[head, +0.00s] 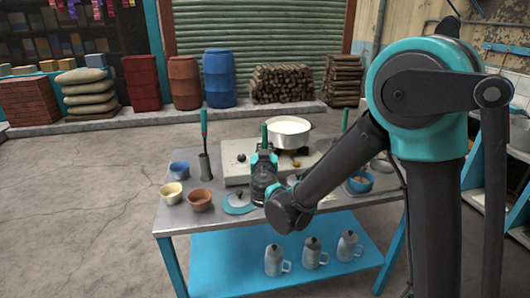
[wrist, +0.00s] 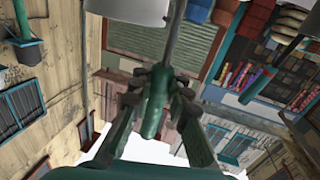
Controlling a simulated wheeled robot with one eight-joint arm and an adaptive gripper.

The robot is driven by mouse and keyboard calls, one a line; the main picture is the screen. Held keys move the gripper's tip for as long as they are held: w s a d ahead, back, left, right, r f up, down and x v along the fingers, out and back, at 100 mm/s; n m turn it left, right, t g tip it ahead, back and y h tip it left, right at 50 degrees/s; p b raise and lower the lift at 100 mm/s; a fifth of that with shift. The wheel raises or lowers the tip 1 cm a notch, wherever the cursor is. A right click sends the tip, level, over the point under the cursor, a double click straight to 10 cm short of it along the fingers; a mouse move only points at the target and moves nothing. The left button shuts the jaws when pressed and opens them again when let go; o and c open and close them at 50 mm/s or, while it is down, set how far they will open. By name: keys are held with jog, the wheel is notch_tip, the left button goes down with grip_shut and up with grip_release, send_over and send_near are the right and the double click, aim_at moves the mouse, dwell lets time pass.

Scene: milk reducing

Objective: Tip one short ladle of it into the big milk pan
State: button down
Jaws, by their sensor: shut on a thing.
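The big milk pan (head: 288,136) sits on the stove at the back of the table, with white milk showing inside. My gripper (head: 263,158) is in front of the pan and to its left in the head view. It is shut on a green ladle handle (head: 264,133), which stands upright. In the wrist view my gripper (wrist: 160,85) grips the green handle (wrist: 154,118), and a thin metal rod (wrist: 177,35) runs from it to the top edge. The ladle's cup is hidden in the head view, so its contents cannot be told.
Another long-handled tool (head: 204,122) stands left on the table (head: 180,218). Blue (head: 179,169), yellow (head: 171,195) and brown bowls (head: 200,201) stand at the left. A teal disc (head: 238,208) lies near the front edge. A blue bowl (head: 361,183) is right, partly behind my arm.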

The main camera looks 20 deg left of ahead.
aim_at(265, 134)
jog(key=shift+r, duration=1.75)
jog(key=shift+a, duration=0.1)
jog(key=shift+s+a+f+n, duration=0.2)
jog(key=shift+s+a+n, duration=0.1)
jog(key=shift+a+n, duration=0.45)
jog(key=shift+s+a+f+n, duration=0.15)
jog(key=shift+s+a+n, duration=0.1)
jog(key=shift+a+n, duration=0.45)
jog(key=shift+a, duration=0.15)
jog(key=shift+w+d+r+m, duration=0.3)
jog(key=shift+d+r+m, duration=0.35)
jog(key=shift+d+m, duration=0.15)
jog(key=shift+w+d+r+m, duration=0.25)
jog(key=shift+d+r+m, duration=0.4)
jog(key=shift+d, duration=0.25)
